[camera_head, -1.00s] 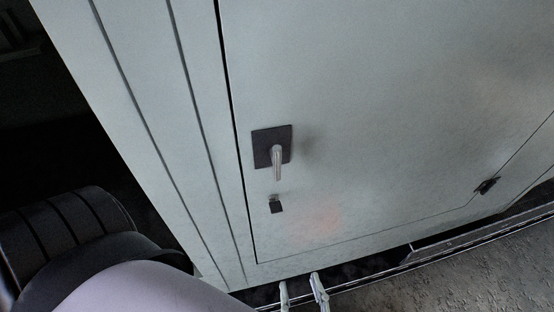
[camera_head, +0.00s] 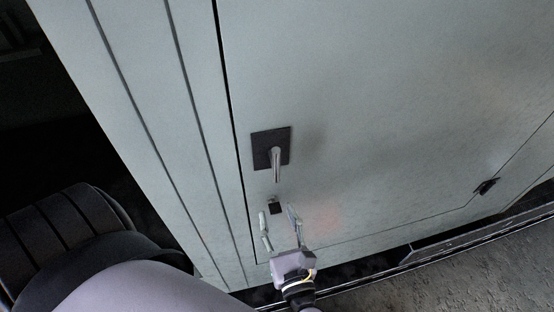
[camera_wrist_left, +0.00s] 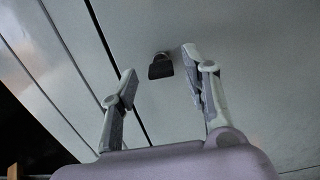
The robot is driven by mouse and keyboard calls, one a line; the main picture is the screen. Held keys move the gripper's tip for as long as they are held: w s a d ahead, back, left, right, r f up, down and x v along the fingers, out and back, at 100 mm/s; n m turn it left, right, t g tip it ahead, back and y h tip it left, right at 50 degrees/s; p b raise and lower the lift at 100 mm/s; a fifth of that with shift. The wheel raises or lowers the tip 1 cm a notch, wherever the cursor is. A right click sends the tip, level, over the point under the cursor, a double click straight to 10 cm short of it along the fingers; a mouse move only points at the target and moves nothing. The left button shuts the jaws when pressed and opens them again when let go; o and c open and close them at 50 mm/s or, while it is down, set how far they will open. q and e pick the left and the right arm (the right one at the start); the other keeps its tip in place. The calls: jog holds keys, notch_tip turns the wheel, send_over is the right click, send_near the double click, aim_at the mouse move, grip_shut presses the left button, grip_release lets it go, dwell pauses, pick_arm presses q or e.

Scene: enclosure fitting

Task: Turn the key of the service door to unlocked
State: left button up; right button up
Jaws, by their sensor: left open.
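The service door (camera_head: 390,110) is a large pale grey panel and looks shut. A small dark key (camera_head: 276,207) sits in its lock below the handle. The key also shows in the left wrist view (camera_wrist_left: 160,66), beyond the fingers and between their tips, nearer the right one. My left gripper (camera_head: 278,211) is open, with its fingertips at either side of the key in the head view; I cannot tell whether they touch it. The same gripper shows open and empty in the left wrist view (camera_wrist_left: 158,62). My right gripper is not in view.
A dark square plate with a metal lever handle (camera_head: 276,163) is just above the key. A small dark hinge (camera_head: 486,187) is at the door's lower right. A rail and rough floor (camera_head: 450,270) lie below. The door's face around the key is otherwise clear.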

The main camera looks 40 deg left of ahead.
pick_arm(q)
jog(key=shift+x, duration=0.8)
jog(key=shift+c, duration=0.3)
grip_shut()
